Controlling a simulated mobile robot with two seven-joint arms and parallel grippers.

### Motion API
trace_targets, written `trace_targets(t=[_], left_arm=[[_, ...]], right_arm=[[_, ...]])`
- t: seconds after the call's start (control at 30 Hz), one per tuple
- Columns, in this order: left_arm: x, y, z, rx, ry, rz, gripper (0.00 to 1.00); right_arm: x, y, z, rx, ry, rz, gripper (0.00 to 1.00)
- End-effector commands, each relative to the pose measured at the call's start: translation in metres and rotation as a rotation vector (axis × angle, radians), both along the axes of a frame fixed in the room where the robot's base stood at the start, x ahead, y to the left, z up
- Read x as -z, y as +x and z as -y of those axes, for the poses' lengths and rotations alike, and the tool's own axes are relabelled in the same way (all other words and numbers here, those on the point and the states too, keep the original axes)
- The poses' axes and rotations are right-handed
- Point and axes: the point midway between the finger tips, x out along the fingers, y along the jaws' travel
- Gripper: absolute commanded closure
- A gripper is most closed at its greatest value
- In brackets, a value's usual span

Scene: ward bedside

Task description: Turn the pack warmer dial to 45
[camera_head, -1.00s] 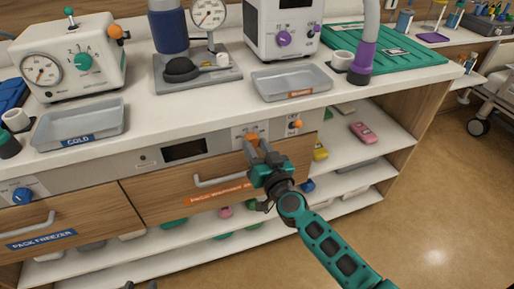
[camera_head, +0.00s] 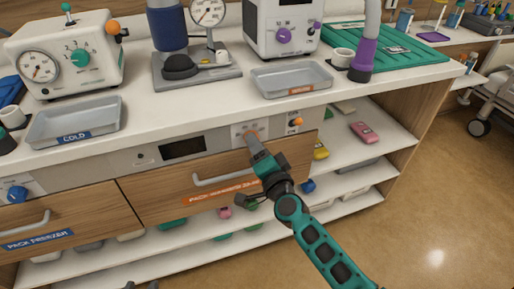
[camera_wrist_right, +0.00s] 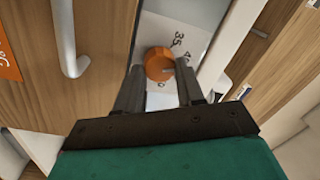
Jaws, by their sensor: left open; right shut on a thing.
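The pack warmer dial (camera_wrist_right: 158,63) is a round orange knob on the pale panel above the drawer with the orange label. In the right wrist view it sits between the fingertips of my right gripper (camera_wrist_right: 160,74), which is shut on it. A printed 35 shows beside it, and a partly hidden number lies further right. I cannot read where the dial points. In the head view my right gripper (camera_head: 251,139) reaches the panel and mostly hides the dial. Only the dark tips of my left gripper (camera_head: 140,285) show at the bottom edge, apart and away from the dial.
A smaller orange knob (camera_head: 296,122) is to the right on the same panel. A dark display (camera_head: 183,148) is to the left. The drawer handle (camera_head: 222,181) juts out below. The counter above holds a grey tray (camera_head: 291,77) and a white device (camera_head: 284,32).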

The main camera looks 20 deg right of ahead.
Motion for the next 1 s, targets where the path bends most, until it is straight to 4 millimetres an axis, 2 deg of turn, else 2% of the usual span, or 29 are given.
trace_targets(t=[0.5, 0.7, 1.0], left_arm=[[0.0016, 0.0035, 0.0062, 0.011, -0.01, 0.006, 0.57], [0.0033, 0.0044, 0.0065, 0.012, -0.011, 0.006, 0.57], [0.0036, 0.0051, 0.0069, 0.012, -0.013, 0.007, 0.57]], right_arm=[[0.0024, -0.0004, -0.0009, 0.0, 0.457, -0.017, 0.93], [0.0025, -0.0005, -0.0011, 0.0, 0.575, -0.021, 0.93], [0.0022, -0.0004, -0.0011, 0.0, 0.66, -0.024, 0.93]])
